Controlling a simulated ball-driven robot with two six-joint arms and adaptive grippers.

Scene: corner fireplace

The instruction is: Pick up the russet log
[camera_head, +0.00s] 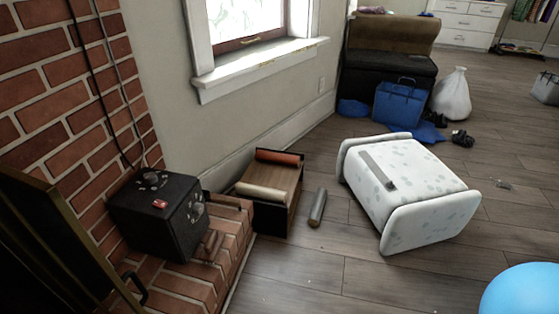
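The russet log (278,157) is a reddish-brown cylinder. It lies across the far end of a low dark box with a wooden inside (268,174), on the floor beside the brick hearth. A cream log (262,192) lies across the near end of the same box, with a gap between the two. A grey log (317,207) lies on the floor just right of the box. Neither of my grippers is in view.
A black box (166,212) stands on the brick hearth (205,275) left of the logs. A blue bag (402,102) and a white sack (452,95) are farther back.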

